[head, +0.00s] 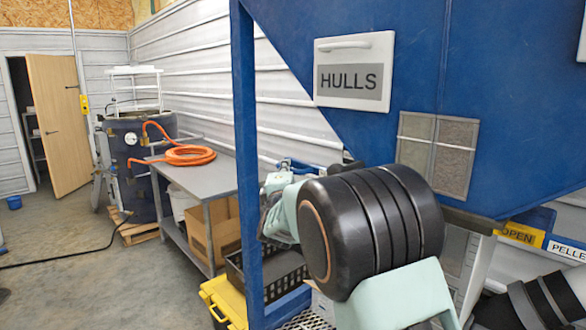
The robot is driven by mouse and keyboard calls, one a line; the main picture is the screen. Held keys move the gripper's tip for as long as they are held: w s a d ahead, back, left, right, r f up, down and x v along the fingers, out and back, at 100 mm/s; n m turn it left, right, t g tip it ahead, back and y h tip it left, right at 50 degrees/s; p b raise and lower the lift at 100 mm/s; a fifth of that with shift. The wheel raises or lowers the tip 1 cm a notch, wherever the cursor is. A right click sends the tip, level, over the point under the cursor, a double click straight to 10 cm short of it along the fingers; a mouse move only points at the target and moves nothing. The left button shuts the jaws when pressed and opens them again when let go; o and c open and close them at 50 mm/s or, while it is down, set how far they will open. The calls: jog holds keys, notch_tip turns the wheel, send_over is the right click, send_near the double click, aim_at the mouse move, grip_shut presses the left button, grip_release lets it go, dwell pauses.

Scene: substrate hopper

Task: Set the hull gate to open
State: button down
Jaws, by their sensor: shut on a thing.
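The white label reading HULLS (352,78) is fixed to the sloped blue hopper (430,60). The hull gate below it cannot be made out; my own arm, with a large black joint and pale green links, covers the area under the hopper's lower edge. A yellow sign reading OPEN (520,233) shows at the right under the hopper, beside a partly cut-off blue label starting PELLE (567,250). Which gate the OPEN sign belongs to cannot be told.
A blue upright post (245,130) stands left of the hopper. Behind it are a grey table (205,170) with an orange hose (188,155), a black crate (280,272) and a yellow box (222,300). Open concrete floor (60,250) lies at the left.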

jog(key=shift+a+r, duration=0.1)
jog(key=shift+r, duration=0.15)
jog(key=c, duration=2.3)
grip_release()
jog(key=shift+c, duration=0.2)
jog(key=o, duration=0.4)
jog(key=shift+w+a+f, duration=0.15)
jog(key=shift+f, duration=0.05)
jog(key=shift+c, duration=0.2)
jog(key=s+f, duration=0.1)
jog(key=s, duration=1.1)
jog(key=shift+f, duration=0.25)
